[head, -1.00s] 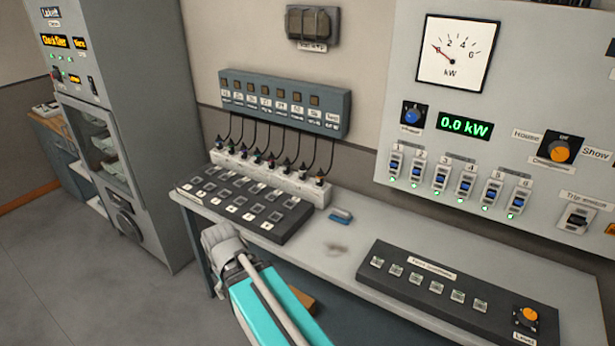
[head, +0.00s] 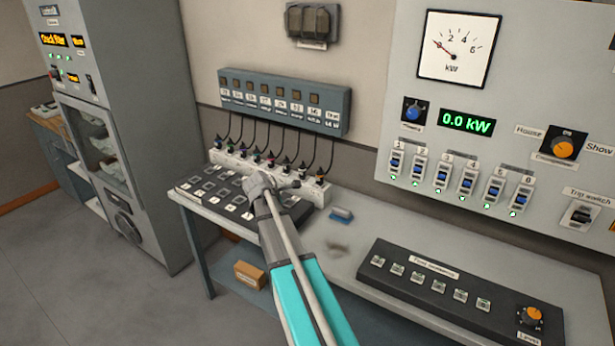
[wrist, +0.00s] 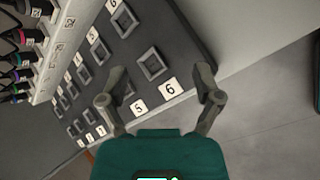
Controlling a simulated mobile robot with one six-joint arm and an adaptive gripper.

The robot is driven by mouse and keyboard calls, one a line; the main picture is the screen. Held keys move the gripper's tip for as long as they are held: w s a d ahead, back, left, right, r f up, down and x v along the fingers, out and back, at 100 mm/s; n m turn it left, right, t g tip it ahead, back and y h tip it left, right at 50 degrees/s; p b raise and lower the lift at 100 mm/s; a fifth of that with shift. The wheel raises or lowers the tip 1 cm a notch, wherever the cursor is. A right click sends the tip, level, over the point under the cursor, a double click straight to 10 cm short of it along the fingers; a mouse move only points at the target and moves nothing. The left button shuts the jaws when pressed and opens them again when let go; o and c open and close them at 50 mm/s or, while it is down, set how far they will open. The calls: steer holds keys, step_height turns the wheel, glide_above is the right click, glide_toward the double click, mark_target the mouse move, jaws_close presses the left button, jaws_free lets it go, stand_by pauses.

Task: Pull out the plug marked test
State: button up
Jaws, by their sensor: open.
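The plug marked test appears to be the rightmost plug (head: 320,179) on the white socket strip (head: 228,161), with its cord rising to the wall box (head: 285,98), whose last label looks like "Test". My gripper (head: 292,181) is in front of the strip, over the right part of the black key pad (head: 205,190). In the wrist view, my gripper (wrist: 160,70) is open and empty, with keys 5 and 6 below it. Several coloured plugs (wrist: 25,58) stand on the strip at the left edge; I cannot tell which one there is the test plug.
A small blue object (head: 341,214) lies on the bench (head: 375,236) to the right of the key pad. Breakers (head: 442,175) are on the wall panel. A cardboard box (head: 250,274) is under the bench.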

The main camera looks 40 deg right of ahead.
mark_target(317, 174)
steer(key=w+d+r+n+h, duration=0.1)
steer(key=w+d+n, duration=0.2)
steer(key=d, duration=0.5)
steer(key=w+d+r+n+h, duration=0.2)
steer(key=d+n, duration=0.3)
steer(key=d, duration=0.3)
steer(key=shift+w+t+h+b, duration=0.3)
steer(key=shift+w+t+b, duration=0.15)
steer(key=shift+w, duration=0.3)
steer(key=shift+d, duration=0.15)
steer(key=shift+b+x, duration=1.8)
steer(key=shift+x, duration=1.05)
steer(key=shift+b+x, duration=0.75)
steer(key=shift+x, duration=0.85)
jaws_close()
steer(key=shift+r+p, duration=0.3)
steer(key=shift+p, duration=0.1)
